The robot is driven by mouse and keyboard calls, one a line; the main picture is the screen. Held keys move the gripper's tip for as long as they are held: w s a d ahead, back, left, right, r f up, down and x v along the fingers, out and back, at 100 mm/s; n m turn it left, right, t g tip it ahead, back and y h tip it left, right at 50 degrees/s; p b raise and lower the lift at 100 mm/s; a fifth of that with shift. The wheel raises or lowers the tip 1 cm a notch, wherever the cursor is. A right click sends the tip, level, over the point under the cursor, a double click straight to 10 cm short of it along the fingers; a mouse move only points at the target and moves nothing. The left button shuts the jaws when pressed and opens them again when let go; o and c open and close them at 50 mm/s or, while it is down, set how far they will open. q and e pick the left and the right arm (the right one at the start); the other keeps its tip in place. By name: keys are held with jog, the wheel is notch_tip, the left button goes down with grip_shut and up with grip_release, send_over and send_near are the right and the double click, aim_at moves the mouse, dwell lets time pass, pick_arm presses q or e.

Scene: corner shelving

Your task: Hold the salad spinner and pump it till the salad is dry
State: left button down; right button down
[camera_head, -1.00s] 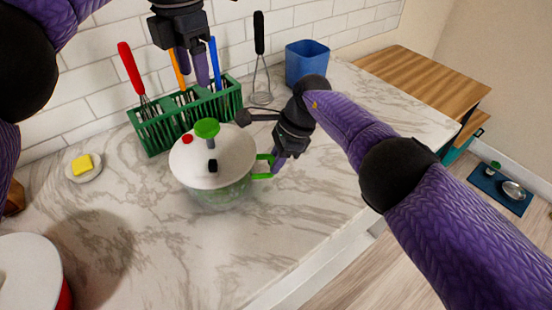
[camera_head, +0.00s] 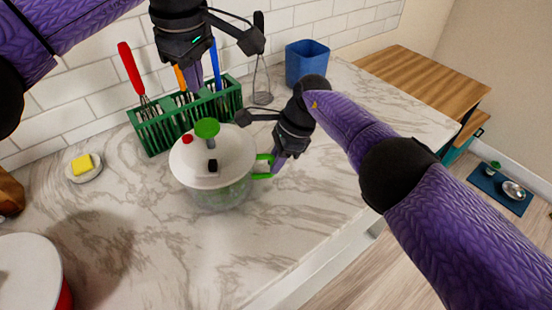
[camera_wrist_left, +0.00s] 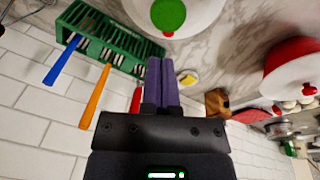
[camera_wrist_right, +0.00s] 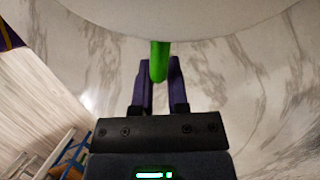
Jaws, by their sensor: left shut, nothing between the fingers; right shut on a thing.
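The salad spinner (camera_head: 222,185) stands upright on the marble counter, with a white lid (camera_head: 190,160), a green pump knob (camera_head: 207,128) and a clear bowl. Its green side handle (camera_head: 264,166) is on the right. My right gripper (camera_head: 277,164) is shut on that handle; the right wrist view shows the green handle (camera_wrist_right: 159,60) between the fingers. My left gripper (camera_head: 195,85) is shut and empty, above and behind the spinner, pointing down in front of the green rack. In the left wrist view the knob (camera_wrist_left: 168,14) is ahead of the shut left fingers (camera_wrist_left: 162,75), apart from them.
A green utensil rack (camera_head: 160,133) with red, orange and blue handled tools stands behind the spinner. A whisk (camera_head: 261,85) and blue bin (camera_head: 306,62) are to its right. Butter on a plate (camera_head: 84,176) and a white-lidded red pot (camera_head: 30,275) are at left. The front counter is clear.

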aim_at(206, 128)
pick_arm(q)
jog(key=m+t, duration=0.1)
jog(key=m, duration=0.3)
jog(key=shift+r+m, duration=0.1)
jog(key=shift+m, duration=0.2)
notch_tip(206, 128, down, 5)
jog(key=m+t, duration=0.1)
jog(key=m, duration=0.5)
jog(key=shift+s+f+m+t, duration=0.1)
jog(key=shift+f+m+t, duration=0.1)
jog(key=shift+m+t, duration=0.15)
dwell(1.3)
jog(key=shift+f, duration=2.6)
jog(key=shift+r, duration=1.5)
